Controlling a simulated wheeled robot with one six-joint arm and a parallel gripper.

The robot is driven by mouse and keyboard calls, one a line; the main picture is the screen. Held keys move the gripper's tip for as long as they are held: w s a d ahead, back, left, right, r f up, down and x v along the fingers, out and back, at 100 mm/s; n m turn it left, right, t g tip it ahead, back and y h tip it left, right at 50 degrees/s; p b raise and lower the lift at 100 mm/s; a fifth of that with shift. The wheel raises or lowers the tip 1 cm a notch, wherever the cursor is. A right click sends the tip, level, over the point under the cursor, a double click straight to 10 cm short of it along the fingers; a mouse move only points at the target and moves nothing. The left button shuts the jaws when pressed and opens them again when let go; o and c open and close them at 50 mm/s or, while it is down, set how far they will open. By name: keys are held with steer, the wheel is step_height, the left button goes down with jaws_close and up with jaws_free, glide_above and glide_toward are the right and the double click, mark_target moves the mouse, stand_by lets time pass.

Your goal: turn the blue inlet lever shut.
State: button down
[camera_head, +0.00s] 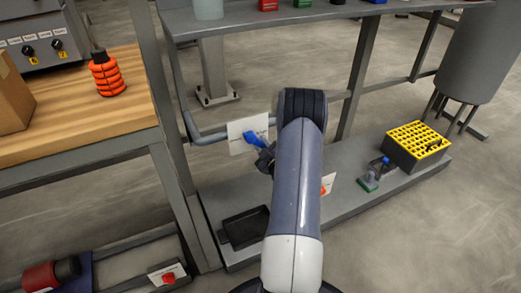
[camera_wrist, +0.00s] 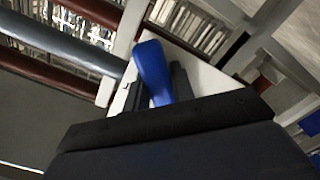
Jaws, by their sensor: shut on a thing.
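The blue inlet lever (camera_head: 253,139) is in front of a white plate (camera_head: 237,127) on a grey pipe, left of my arm in the head view. In the wrist view the blue lever (camera_wrist: 153,72) fills the middle, tilted, its rounded end toward the top. My gripper (camera_head: 266,155) is at the lever's lower right end, partly hidden by my forearm. In the wrist view the dark fingers of my gripper (camera_wrist: 158,95) stand on either side of the lever, shut on it. The lever's pivot is hidden.
A wooden bench (camera_head: 75,110) with an orange ribbed object (camera_head: 107,75) is at left. A grey shelf (camera_head: 335,22) is above. Floor at right is open.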

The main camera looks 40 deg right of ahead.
stand_by(0.3)
steer(key=c, duration=1.2)
jaws_free()
steer(key=p+v, duration=0.1)
steer(key=v, duration=1)
steer(key=shift+p, duration=0.4)
steer(key=shift+w+d, duration=0.1)
steer(key=shift+w, duration=0.05)
steer(key=b+x, duration=0.1)
steer(key=x, duration=0.9)
steer(key=shift+w+b, duration=0.25)
steer(key=shift+b, duration=0.1)
steer(key=shift+w+r+p, duration=0.1)
steer(key=shift+w+p, duration=0.05)
steer(key=shift+p, duration=0.15)
